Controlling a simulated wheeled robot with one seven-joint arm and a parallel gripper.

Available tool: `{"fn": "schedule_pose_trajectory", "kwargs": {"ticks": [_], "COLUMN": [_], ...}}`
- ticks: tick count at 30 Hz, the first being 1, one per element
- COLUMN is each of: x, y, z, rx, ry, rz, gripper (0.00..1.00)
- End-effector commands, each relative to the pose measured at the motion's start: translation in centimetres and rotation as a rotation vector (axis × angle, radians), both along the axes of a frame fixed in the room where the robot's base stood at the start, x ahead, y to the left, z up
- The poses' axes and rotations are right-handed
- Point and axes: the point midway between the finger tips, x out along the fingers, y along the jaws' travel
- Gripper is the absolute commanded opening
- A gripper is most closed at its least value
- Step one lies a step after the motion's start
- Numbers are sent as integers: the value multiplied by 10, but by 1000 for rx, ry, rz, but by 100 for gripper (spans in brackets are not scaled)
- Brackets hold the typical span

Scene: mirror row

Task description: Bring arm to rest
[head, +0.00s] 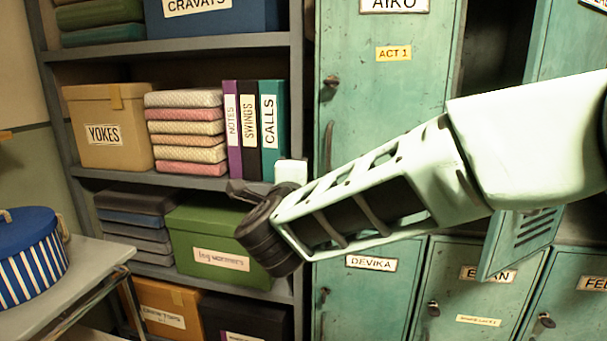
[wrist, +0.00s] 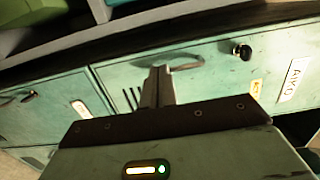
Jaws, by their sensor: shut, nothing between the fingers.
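My arm reaches in from the right in the head view, in front of the green lockers. My gripper (head: 240,188) is at its left end, in front of the shelf unit and near the green box. In the wrist view my gripper (wrist: 158,85) shows its fingers together, with nothing between them. The locker marked AIKO (head: 390,75) is behind my arm, and its door also shows in the wrist view (wrist: 225,75).
A grey shelf unit (head: 170,48) holds boxes, folded cloths and binders. A green box (head: 218,240) sits behind my gripper. A blue striped round box (head: 28,255) stands on a grey table at left. One locker door (head: 520,240) at right hangs open.

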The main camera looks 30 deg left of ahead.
Motion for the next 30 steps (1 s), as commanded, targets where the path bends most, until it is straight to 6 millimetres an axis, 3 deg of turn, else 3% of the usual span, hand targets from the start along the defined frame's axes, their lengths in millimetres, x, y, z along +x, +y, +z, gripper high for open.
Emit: {"fn": "schedule_pose_trajectory", "kwargs": {"ticks": [4, 12, 16, 19, 23, 26, 30], "x": [-11, -14, -23, -42, -77, -109, -159], "y": [-3, -4, -10, -25, -65, -113, -198], "z": [0, 8, 26, 33, 24, 9, -17], "rx": [0, -35, -182, -375, -664, -893, -1193], "ry": [1, -1, -4, -5, 10, 43, 128], "rz": [0, 42, 198, 376, 611, 782, 1008], "gripper": [0, 0, 0, 0, 0, 0, 0]}}
